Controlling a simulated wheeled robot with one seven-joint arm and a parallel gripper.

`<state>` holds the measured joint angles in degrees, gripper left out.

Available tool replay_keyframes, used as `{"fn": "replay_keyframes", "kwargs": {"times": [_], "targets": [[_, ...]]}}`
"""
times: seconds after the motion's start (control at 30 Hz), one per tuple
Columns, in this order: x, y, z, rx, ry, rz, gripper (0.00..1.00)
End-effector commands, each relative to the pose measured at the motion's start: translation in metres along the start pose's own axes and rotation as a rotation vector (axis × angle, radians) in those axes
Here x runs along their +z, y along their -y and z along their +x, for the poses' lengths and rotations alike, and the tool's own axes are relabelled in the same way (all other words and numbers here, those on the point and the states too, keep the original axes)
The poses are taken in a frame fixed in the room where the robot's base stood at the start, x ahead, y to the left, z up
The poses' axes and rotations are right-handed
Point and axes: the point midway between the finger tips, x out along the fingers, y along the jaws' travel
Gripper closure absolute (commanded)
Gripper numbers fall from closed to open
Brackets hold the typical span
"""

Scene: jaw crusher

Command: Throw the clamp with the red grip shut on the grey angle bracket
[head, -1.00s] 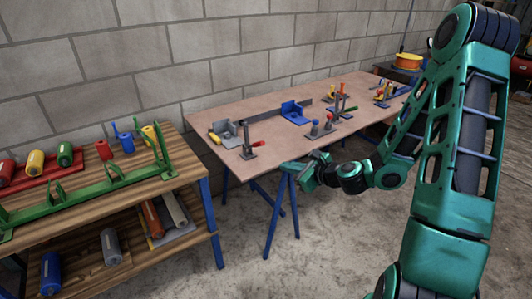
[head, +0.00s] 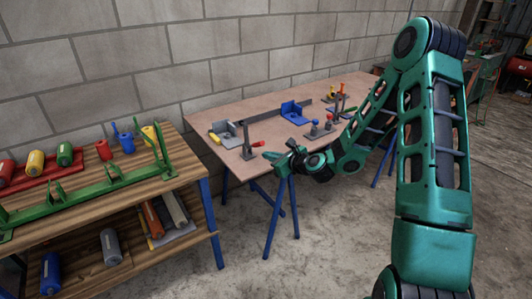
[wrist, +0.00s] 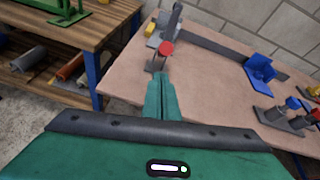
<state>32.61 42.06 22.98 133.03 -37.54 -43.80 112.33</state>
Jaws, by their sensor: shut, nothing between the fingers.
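The clamp with the red grip (head: 258,144) stands at the table's near left end. Its dark bar stands upright and its red-tipped handle lies low, toward my gripper. In the wrist view the red grip (wrist: 166,48) is just beyond my fingertips. The grey angle bracket (head: 225,134) sits just behind and left of the clamp.
The table (head: 215,112) also carries a blue bracket (head: 294,110), a long dark bar, and several more clamps to the right. A wooden bench (head: 192,173) with coloured cylinders and a green frame stands at left. A block wall is behind.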

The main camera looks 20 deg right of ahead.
Motion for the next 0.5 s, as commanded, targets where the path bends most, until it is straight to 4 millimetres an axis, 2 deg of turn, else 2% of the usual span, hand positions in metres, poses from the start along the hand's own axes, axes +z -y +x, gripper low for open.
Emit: {"fn": "replay_keyframes", "kwargs": {"times": [0.2, 0.5], "targets": [[0.018, 0.000, 0.004, 0.001, 0.000, -0.002, 1.00], [0.021, 0.000, 0.005, 0.000, -0.002, -0.001, 1.00]]}}
